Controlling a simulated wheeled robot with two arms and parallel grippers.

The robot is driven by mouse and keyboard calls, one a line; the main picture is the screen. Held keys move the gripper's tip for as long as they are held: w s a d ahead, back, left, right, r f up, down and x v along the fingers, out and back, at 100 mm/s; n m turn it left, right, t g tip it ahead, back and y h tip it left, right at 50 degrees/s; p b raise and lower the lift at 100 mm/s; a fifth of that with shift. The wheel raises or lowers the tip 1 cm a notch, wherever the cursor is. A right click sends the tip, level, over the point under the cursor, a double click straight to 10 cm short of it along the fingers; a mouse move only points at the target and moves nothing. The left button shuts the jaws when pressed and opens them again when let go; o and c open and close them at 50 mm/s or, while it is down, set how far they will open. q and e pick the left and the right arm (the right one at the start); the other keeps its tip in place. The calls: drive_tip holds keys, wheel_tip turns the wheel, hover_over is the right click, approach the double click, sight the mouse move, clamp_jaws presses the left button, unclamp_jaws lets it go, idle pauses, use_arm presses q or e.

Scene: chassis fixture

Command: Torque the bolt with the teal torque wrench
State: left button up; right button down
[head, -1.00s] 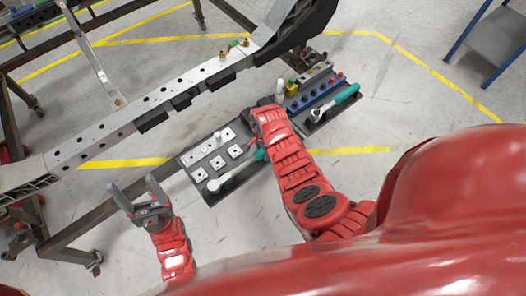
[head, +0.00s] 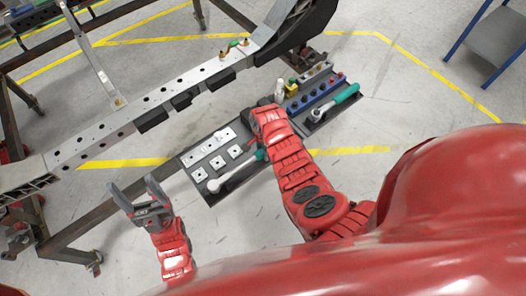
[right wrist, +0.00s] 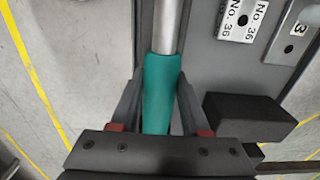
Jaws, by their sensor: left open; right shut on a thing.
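The torque wrench has a silver head and shaft (head: 232,176) and a teal handle (head: 260,154). It lies along the dark tray in the head view. My right gripper (right wrist: 160,115) is shut on the teal handle (right wrist: 160,85), with one finger on each side in the right wrist view. Copper-coloured bolts (head: 223,54) stand on the grey chassis rail (head: 135,104), with more than one in view; I cannot tell which is the task's bolt. My left gripper (head: 132,188) is open and empty, to the left of the tray.
The dark tray (head: 205,199) holds several numbered metal plates (head: 217,162). Another tray beyond holds a second teal-handled tool (head: 345,94), a blue socket rail (head: 313,97) and small bottles (head: 279,89). A black block (right wrist: 248,118) sits beside my right gripper. A blue-legged cart (head: 497,45) stands far right.

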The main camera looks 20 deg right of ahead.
drive_tip(key=shift+r, duration=0.1)
drive_tip(key=shift+w+r+p, duration=0.1)
drive_tip(key=shift+r+p, duration=0.45)
drive_tip(key=shift+p, duration=0.1)
wheel_tip(320, 180, up, 6)
drive_tip(key=p, duration=0.5)
drive_tip(key=shift+p, duration=0.3)
drive_tip(key=shift+f, duration=0.1)
